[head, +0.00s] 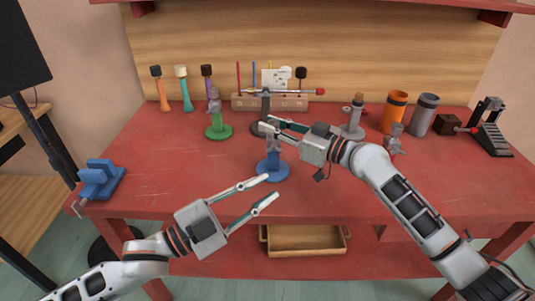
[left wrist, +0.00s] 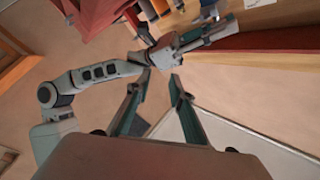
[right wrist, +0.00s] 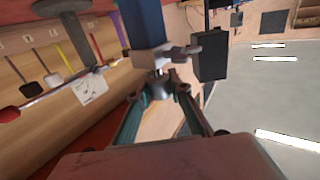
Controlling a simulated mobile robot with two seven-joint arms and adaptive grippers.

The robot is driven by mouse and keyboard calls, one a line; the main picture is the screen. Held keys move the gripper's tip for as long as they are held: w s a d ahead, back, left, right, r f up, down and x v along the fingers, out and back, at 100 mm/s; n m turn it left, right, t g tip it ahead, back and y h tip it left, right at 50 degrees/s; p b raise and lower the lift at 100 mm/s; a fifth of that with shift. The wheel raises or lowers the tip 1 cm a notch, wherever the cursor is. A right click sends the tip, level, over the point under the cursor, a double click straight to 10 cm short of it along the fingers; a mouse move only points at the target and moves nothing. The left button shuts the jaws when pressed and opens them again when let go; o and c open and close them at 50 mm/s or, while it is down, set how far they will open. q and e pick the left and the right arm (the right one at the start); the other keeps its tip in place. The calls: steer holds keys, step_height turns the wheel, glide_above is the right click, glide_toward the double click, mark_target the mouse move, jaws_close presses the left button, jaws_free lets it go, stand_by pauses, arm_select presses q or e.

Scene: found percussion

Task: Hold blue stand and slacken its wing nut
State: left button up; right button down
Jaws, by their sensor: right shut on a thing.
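The blue stand (head: 273,170) stands upright near the table's front, with a round base and a blue post. In the right wrist view its blue post (right wrist: 142,22) comes in from the top, with a grey collar (right wrist: 147,55) and a grey wing nut (right wrist: 187,51) sticking out sideways. My right gripper (head: 264,127) is shut on the grey top piece (right wrist: 158,87) of the stand; its fingers partly hide it. My left gripper (head: 270,188) is open and empty, just in front of the base. The left wrist view (left wrist: 160,76) shows its fingers apart with nothing between them.
A green stand (head: 218,130) is behind to the left. A dark stand (head: 261,126) is close behind my right gripper. A blue vise-like block (head: 101,180) sits at the left edge. Orange (head: 395,110) and grey (head: 423,114) cylinders stand at right. The front left tabletop is clear.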

mark_target(270, 152)
arm_select(q)
steer(key=w+a+f+m+t+y, duration=0.1)
steer(key=w+a+m+t+y, duration=0.1)
steer(key=w+a+m+y, duration=0.35)
steer(key=shift+m+h, duration=0.55)
steer(key=shift+h, duration=0.1)
steer(key=x, duration=1)
steer(key=shift+w+f, duration=0.2)
steer(key=shift+w, duration=0.3)
jaws_close()
